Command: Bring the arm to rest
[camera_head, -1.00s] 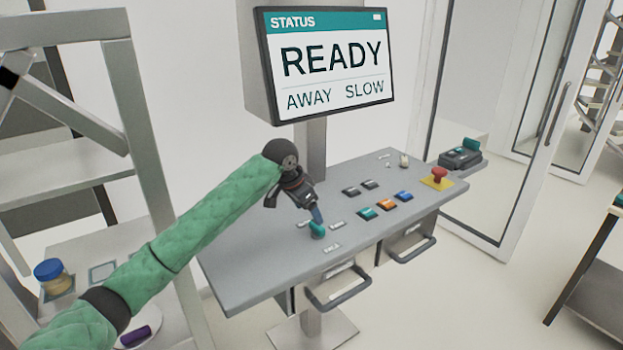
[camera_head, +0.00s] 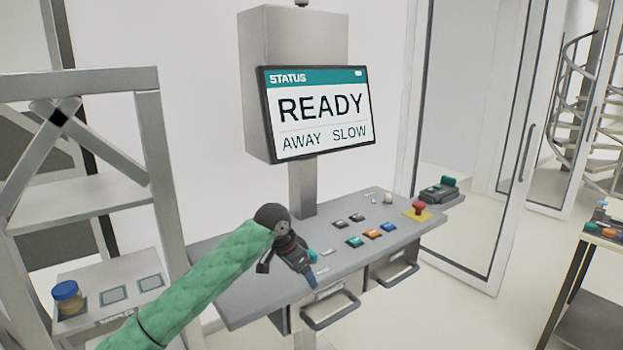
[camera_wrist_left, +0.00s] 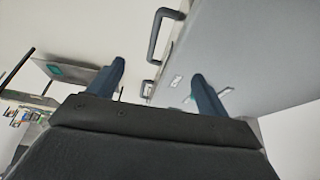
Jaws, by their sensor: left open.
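My left arm comes in from the lower left of the head view in a green sleeve. Its gripper (camera_head: 305,280) is above the front left part of the grey control desk (camera_head: 235,305), near a teal knob (camera_head: 312,254). In the left wrist view the two blue-grey fingers (camera_wrist_left: 155,85) stand wide apart with nothing between them. The desk panel (camera_wrist_left: 250,50) and its drawer handles show beyond them. My right gripper is in neither view.
A status screen (camera_head: 320,112) reading READY, AWAY, SLOW stands over the desk. The desk has coloured buttons and a red stop button (camera_head: 418,206). A shelf rack (camera_head: 160,180) with a blue-lidded jar (camera_head: 68,297) stands at left. A glass door (camera_head: 470,150) is at right.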

